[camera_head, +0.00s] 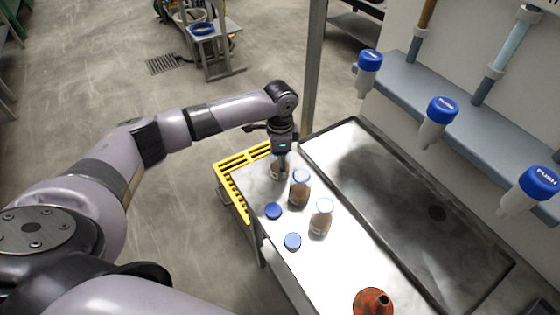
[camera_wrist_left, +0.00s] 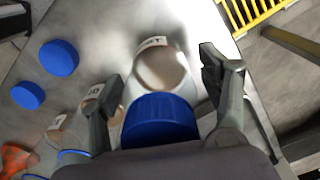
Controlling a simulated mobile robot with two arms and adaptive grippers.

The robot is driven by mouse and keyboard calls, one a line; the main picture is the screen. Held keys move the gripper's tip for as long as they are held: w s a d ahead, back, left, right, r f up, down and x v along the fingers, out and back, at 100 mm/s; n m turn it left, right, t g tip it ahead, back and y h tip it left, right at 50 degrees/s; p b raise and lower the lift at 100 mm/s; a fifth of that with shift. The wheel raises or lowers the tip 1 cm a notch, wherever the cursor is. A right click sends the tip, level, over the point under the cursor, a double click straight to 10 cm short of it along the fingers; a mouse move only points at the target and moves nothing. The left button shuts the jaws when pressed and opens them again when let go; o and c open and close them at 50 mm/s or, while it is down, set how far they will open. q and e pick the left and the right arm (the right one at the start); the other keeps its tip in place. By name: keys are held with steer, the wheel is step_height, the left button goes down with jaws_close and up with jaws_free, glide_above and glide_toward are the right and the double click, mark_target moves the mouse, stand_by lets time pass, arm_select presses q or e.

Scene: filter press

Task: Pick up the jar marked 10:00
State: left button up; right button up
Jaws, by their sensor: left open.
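My left gripper (camera_head: 281,150) is open, pointing down over the farthest of three jars on the metal table. In the left wrist view its fingers (camera_wrist_left: 165,85) stand either side of this jar, which has a blue cap (camera_wrist_left: 160,115) and brown contents. A small label (camera_wrist_left: 152,42) on it is only partly readable and seems to end in T. The middle jar (camera_head: 299,190) stands close beside it; in the wrist view its label (camera_wrist_left: 93,92) partly shows, perhaps "10", behind a finger. The nearest jar (camera_head: 320,219) has an unreadable label. My right gripper is not in view.
Two loose blue caps (camera_head: 273,211) (camera_head: 292,241) lie left of the jars. A dark sink basin (camera_head: 400,205) is to the right. A red-orange object (camera_head: 372,303) stands at the near end. Yellow grating (camera_head: 236,166) borders the table; blue-topped dispensers (camera_head: 437,122) hang on the right.

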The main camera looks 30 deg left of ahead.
arm_select(q)
steer(key=c, duration=1.3)
steer(key=shift+r, duration=0.1)
